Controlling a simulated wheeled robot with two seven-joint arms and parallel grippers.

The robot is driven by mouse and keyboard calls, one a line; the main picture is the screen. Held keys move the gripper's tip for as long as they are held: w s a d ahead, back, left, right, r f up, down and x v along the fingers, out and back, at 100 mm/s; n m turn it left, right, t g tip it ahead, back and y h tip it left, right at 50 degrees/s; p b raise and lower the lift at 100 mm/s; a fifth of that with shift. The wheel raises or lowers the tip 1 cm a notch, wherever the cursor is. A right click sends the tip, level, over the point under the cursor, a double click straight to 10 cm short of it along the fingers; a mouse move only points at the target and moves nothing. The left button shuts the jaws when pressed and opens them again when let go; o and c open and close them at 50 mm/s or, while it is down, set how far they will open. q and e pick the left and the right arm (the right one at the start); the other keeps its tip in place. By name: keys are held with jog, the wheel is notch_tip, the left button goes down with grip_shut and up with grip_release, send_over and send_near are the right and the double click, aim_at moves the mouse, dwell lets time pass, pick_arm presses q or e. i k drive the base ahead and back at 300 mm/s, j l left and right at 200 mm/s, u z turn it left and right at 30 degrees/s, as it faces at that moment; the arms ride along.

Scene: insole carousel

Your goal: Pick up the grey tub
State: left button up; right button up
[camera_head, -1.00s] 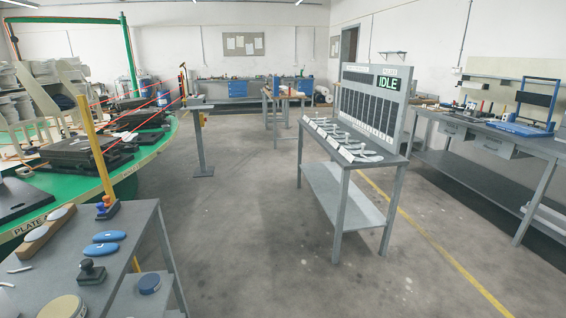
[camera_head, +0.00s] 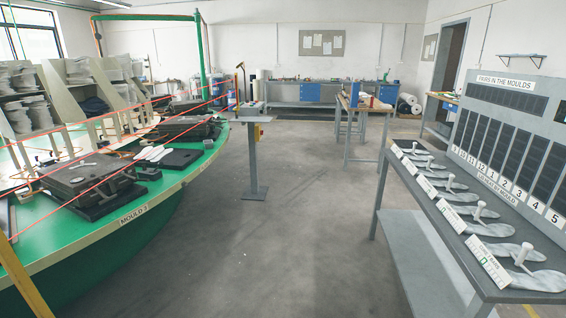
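A green carousel (camera_head: 165,198) with dark moulds (camera_head: 92,178) fills the left. A grey pedestal (camera_head: 252,160) stands beyond it. At right is a grey table (camera_head: 447,221) with insoles and a board (camera_head: 509,130). Benches (camera_head: 290,104) line the back. The middle floor is clear.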

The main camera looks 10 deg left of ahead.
aim_at(208, 145)
jog(key=i, duration=0.65)
jog(key=i+u, duration=0.15)
jog(key=i, duration=0.55)
jog(key=i+l, duration=0.1)
jog(key=i, duration=0.55)
jog(key=i+l+u, duration=0.1)
jog(key=i, duration=0.55)
jog(key=i+l, duration=0.15)
jog(key=i, duration=0.5)
jog(key=j+u, duration=0.05)
